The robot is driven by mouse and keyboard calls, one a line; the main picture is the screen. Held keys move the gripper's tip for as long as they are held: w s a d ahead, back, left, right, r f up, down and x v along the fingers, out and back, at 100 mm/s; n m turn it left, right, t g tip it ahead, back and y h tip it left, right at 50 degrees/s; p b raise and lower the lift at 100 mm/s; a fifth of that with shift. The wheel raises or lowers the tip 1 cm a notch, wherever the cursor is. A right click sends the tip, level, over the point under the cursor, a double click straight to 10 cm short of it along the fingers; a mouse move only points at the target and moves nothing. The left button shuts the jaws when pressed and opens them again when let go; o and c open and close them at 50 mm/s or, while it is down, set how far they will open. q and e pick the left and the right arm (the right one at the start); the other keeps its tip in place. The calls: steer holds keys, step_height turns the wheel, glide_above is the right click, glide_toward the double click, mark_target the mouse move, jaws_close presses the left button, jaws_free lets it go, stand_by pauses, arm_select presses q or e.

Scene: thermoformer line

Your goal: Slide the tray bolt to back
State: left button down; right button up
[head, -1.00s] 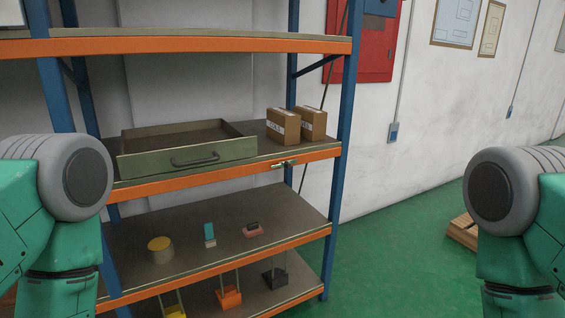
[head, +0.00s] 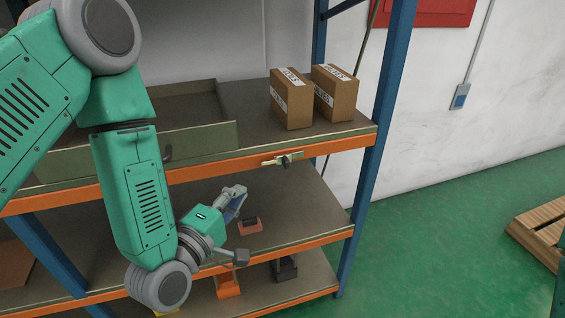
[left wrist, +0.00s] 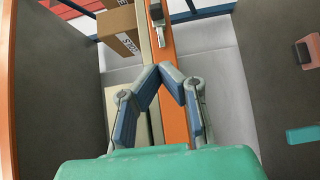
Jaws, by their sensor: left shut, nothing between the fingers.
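The tray bolt (head: 271,162) is a pale metal bar with a dark knob on the orange front beam of the middle shelf, right of the tray. In the left wrist view the bolt (left wrist: 157,14) shows at the top, beyond the fingertips. The grey-green tray (head: 205,141) sits on that shelf, partly hidden by my left arm. My left gripper (head: 238,201) is shut and empty, in front of the rack, lower and left of the bolt and apart from it. In the left wrist view the gripper's blue fingertips (left wrist: 165,73) meet over the orange beam. My right gripper is out of view.
Two cardboard boxes (head: 305,96) stand on the shelf behind the bolt. A blue upright (head: 382,110) is right of it. A small reddish item (head: 249,227) lies on the lower shelf. Green floor (head: 430,240) is open to the right, with a wooden pallet (head: 540,222).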

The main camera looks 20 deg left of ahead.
mark_target(283, 162)
arm_select(q)
steer(key=w+d, duration=0.1)
steer(key=w, duration=0.2)
steer(key=w+d, duration=0.1)
steer(key=w, duration=0.5)
steer(key=shift+w+d+f+b, duration=0.15)
steer(key=shift+d+b, duration=0.2)
steer(key=shift+d, duration=0.05)
steer(key=shift+w+d, duration=0.4)
steer(key=shift+d, duration=0.2)
steer(key=shift+w+d, duration=0.15)
steer(key=shift+d, duration=0.4)
steer(key=shift+w+d, duration=1)
steer(key=shift+d, duration=0.3)
